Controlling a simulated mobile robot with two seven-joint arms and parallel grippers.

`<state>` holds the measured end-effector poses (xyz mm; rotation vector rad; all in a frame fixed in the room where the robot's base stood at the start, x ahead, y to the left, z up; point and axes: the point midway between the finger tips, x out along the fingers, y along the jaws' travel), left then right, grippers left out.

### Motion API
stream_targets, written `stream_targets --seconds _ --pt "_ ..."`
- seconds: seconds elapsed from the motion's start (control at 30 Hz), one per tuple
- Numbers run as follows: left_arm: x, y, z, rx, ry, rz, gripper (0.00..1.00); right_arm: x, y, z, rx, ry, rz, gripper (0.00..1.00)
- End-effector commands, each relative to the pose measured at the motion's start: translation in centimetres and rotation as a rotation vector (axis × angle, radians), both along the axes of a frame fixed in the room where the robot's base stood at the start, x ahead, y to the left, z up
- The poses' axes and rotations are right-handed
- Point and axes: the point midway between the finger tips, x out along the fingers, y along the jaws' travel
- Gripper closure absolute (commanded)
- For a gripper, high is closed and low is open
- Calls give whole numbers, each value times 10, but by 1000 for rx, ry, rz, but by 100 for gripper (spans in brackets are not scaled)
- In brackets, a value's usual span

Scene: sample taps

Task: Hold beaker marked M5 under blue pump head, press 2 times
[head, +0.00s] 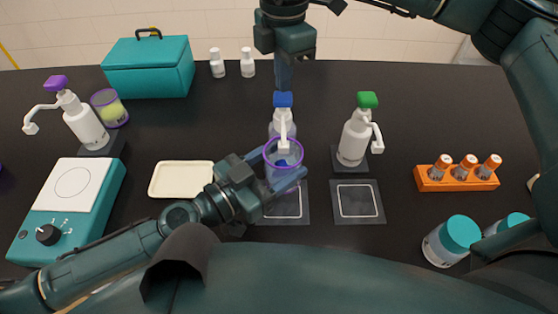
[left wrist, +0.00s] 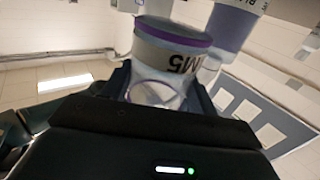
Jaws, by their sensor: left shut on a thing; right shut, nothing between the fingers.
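The beaker (head: 270,172) has a purple rim and is clear. In the left wrist view the beaker (left wrist: 170,62) shows a dark marking that reads like M5, upside down. My left gripper (head: 283,178) is shut on the beaker and holds it under the spout of the blue pump head (head: 283,99). A small blue patch shows inside the beaker. The pump bottle is white and partly hidden behind the beaker. My right gripper (head: 284,86) is shut and empty, pointing down just above the blue pump head; I cannot tell whether it touches.
A green-headed pump (head: 354,137) stands to the right, a purple-headed pump (head: 83,118) at the left. A cream tray (head: 181,179), a teal hotplate (head: 69,208) and an orange vial rack (head: 457,182) stand around. Square pads (head: 357,202) lie in front of the pumps.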

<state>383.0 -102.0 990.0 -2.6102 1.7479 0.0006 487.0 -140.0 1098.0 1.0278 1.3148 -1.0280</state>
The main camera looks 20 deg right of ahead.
Motion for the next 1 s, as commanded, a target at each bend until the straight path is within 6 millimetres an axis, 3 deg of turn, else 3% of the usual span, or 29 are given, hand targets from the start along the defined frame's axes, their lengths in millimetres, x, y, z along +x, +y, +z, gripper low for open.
stream_targets --seconds 0.6,1.0 --pt "0 0 0 -1 0 0 67 0 0 48 0 -2 0 100" --pt "-3 1 1 0 1 0 67 0 0 52 0 0 0 100"
